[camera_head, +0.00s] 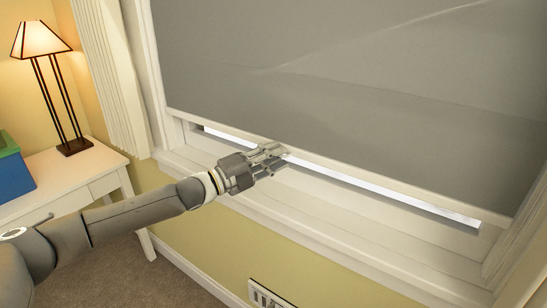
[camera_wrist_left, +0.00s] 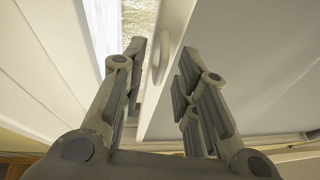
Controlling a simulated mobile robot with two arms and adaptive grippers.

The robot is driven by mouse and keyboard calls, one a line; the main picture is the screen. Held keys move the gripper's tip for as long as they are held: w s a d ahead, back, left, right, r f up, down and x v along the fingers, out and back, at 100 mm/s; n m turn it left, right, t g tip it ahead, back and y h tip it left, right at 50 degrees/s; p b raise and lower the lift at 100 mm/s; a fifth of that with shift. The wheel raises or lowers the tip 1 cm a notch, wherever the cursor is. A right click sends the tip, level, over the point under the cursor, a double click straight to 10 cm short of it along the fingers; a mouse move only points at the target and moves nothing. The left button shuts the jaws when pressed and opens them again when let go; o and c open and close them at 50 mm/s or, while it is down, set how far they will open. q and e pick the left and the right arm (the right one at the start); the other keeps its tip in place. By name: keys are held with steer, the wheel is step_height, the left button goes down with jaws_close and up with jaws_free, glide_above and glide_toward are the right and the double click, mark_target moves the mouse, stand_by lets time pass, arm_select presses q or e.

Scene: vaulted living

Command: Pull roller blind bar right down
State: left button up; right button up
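The grey roller blind (camera_head: 340,90) is lowered over most of the window. Its pale bottom bar (camera_head: 400,188) runs across just above the sill, with a thin bright strip of window below it. My left gripper (camera_head: 279,152) is at the bar, left of its middle. In the left wrist view, the two fingers (camera_wrist_left: 161,52) are apart, with the pale bar edge (camera_wrist_left: 157,105) between them. A small rounded tab (camera_wrist_left: 160,64) shows by that edge. I cannot tell whether either finger touches the bar. My right gripper is out of view.
The white window sill (camera_head: 330,215) lies close under my left gripper. A white side table (camera_head: 75,180) with a lamp (camera_head: 50,80) and a blue and green box (camera_head: 12,165) stands at the left.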

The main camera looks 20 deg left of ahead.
arm_select(q)
steer(key=v, duration=1.2)
